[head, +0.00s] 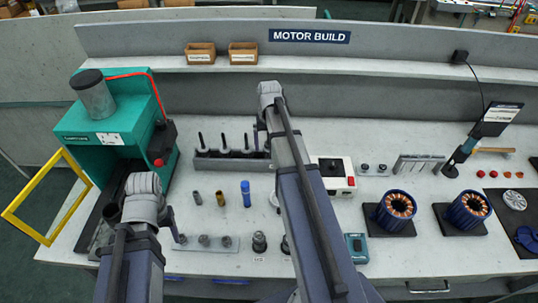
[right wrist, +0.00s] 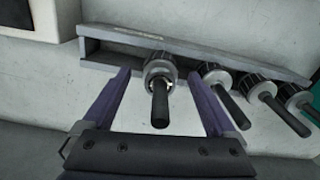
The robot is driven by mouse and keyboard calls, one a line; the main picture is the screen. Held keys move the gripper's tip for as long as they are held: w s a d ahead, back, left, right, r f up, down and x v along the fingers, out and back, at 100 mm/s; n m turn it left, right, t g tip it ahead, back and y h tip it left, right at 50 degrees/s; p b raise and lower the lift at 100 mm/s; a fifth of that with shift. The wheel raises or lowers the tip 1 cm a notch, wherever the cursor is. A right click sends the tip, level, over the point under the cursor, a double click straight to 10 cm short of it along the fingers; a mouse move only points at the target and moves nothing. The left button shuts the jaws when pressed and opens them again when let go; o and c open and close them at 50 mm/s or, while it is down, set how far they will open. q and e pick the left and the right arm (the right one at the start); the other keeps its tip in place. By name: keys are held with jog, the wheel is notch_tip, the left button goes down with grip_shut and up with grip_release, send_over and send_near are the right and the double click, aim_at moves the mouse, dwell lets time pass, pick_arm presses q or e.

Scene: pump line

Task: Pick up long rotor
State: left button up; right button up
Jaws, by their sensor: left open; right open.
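A grey rack (head: 215,161) near the middle of the bench holds upright rotors with dark shafts, three of them showing in the head view. In the right wrist view, several rotors stand in the rack (right wrist: 125,38). My right gripper (right wrist: 160,82) is open, with one finger on each side of the end rotor (right wrist: 160,112). I cannot tell whether the fingers touch it. My right arm hides this rotor in the head view. The shafts look alike, so I cannot tell which is longest. My left gripper (head: 143,217) is open, over the left of the bench near the green press.
The green press (head: 105,125) with a yellow guard frame (head: 45,200) stands at the left. A white box with a red button (head: 334,176) is right of the rack. A blue cylinder (head: 246,194) stands in front. Two copper-wound stators (head: 397,208) are at the right.

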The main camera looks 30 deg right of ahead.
jog(key=shift+r, duration=0.1)
grip_shut()
dwell(0.6)
